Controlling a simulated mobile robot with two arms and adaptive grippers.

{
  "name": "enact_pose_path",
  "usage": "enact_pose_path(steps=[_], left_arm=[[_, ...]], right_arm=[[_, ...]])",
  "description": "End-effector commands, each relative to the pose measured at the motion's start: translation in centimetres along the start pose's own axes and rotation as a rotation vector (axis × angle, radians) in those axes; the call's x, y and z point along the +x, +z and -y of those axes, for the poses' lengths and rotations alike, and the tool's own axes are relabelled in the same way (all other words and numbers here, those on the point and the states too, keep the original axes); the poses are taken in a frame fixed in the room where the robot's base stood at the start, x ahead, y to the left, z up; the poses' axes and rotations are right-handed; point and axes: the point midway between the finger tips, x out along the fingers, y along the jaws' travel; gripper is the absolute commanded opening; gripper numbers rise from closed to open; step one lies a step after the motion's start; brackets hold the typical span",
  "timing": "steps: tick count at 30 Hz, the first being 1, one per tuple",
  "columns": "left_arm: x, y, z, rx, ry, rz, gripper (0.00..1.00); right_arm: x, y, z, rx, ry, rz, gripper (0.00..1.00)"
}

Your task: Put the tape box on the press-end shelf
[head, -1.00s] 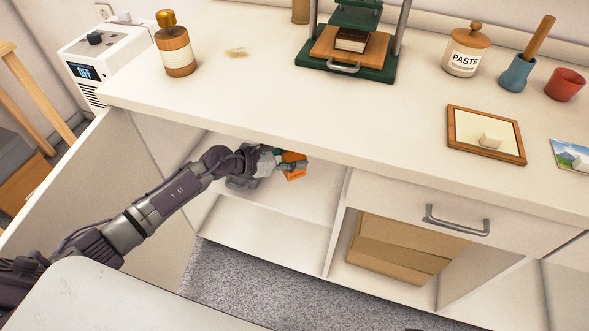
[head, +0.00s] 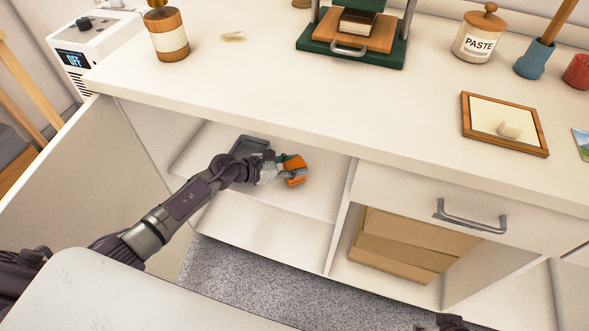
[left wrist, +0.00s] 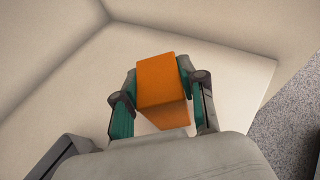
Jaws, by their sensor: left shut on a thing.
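The orange tape box (head: 295,178) is between the fingers of my left gripper (head: 281,172), inside the open cupboard under the counter. In the left wrist view the orange box (left wrist: 162,82) sits between both teal finger pads of the gripper (left wrist: 158,92), which is shut on it. The pale shelf (head: 312,199) lies beneath the box; I cannot tell whether the box touches it. A small part of my right arm (head: 446,322) shows at the bottom edge, but its fingers are not clear.
A divider (head: 343,215) bounds the bay on the right, with brown boxes (head: 408,245) beyond. The open door (head: 95,185) stands left. A green press (head: 352,50) stands on the counter above.

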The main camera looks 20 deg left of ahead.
Motion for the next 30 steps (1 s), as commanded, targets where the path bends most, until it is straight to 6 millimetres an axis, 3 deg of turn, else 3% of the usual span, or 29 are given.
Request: enact_pose_path(steps=[5, 15, 16, 20, 30], left_arm=[[0.31, -0.60, 0.05, 0.000, -0.001, 0.002, 0.04], [0.47, -1.03, 0.02, 0.001, -0.001, 0.001, 0.04], [0.45, -1.01, 0.02, 0.001, -0.001, 0.001, 0.42], [0.41, -0.91, 0.03, 0.001, -0.001, 0.001, 0.64], [0.34, -0.73, 0.04, 0.001, -0.001, 0.001, 0.66]], right_arm=[[-1.06, 0.09, -0.05, 0.001, 0.001, -0.005, 0.22], [-0.49, 0.25, -0.03, 0.001, 0.001, -0.004, 0.22], [-0.52, 0.24, -0.03, 0.001, 0.001, -0.004, 0.22], [-0.63, 0.21, -0.03, 0.001, 0.001, -0.003, 0.22], [-0.81, 0.16, -0.03, 0.000, 0.001, -0.003, 0.22]])
